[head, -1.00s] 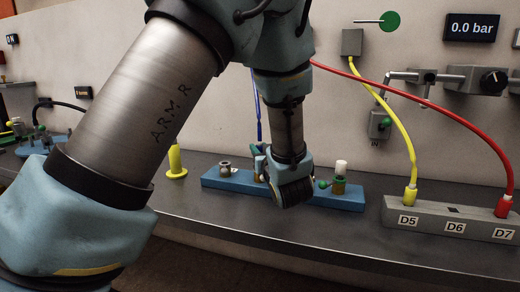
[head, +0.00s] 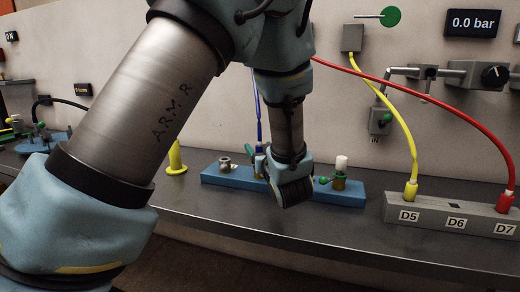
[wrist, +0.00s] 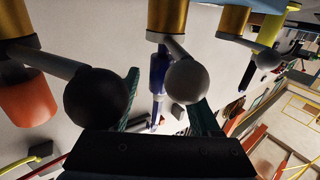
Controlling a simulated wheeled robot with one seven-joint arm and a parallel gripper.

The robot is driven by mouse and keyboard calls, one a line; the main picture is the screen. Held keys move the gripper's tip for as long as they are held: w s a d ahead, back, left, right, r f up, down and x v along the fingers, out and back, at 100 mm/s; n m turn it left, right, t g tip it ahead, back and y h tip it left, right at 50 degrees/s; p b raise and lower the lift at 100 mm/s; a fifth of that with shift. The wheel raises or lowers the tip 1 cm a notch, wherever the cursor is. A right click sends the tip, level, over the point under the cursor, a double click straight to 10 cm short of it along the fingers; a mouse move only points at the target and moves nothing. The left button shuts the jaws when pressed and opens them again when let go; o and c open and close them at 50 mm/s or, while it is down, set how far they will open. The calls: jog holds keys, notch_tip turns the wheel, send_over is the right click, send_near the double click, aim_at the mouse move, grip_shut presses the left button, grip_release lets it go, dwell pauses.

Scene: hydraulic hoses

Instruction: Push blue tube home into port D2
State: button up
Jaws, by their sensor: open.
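My gripper (head: 290,190) is open, low over the blue port block (head: 350,198). In the wrist view my gripper (wrist: 166,92) has a grey ball knob (wrist: 187,83) close by the tube. No D2 label is readable, and I cannot tell how deep the tube sits.
A green knob and brass fitting with a white cap (head: 341,163) stand right of my gripper. A yellow cone (head: 176,158) is to the left. A grey block (head: 430,211) labelled D5, D6, D7 holds yellow and red hoses. The bench front is clear.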

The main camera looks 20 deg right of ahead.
jog(key=shift+s, duration=0.1)
jog(key=s+a+b, duration=0.1)
jog(key=s+b, duration=0.1)
jog(key=s, duration=0.8)
jog(key=shift+s+a, duration=0.25)
jog(key=shift+a, duration=0.15)
